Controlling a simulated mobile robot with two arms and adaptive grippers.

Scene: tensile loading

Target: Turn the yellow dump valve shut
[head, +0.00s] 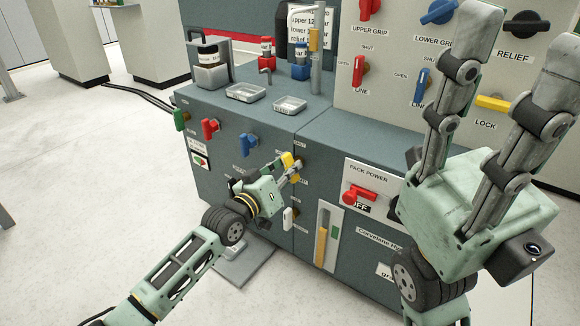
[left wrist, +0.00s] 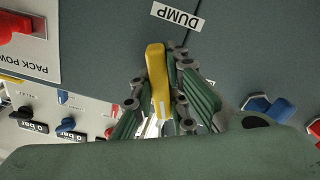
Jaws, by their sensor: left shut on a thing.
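The yellow dump valve handle (head: 287,159) is on the front of the dark grey cabinet, partly hidden by my left gripper (head: 292,172). In the left wrist view the yellow handle (left wrist: 158,80) lies lengthwise between the two fingers of the left gripper (left wrist: 164,92), which is shut on it. The label DUMP (left wrist: 177,16) is on the panel beside the handle's end. My right gripper (head: 526,45) is raised at the right of the head view, fingers pointing up, apart and empty.
Green (head: 180,120), red (head: 210,128) and blue (head: 248,145) valves lie left of the dump valve. A red pack power switch (head: 360,194) is to its right. Trays (head: 245,92) stand on the cabinet top. Upright panel behind my right gripper carries more levers.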

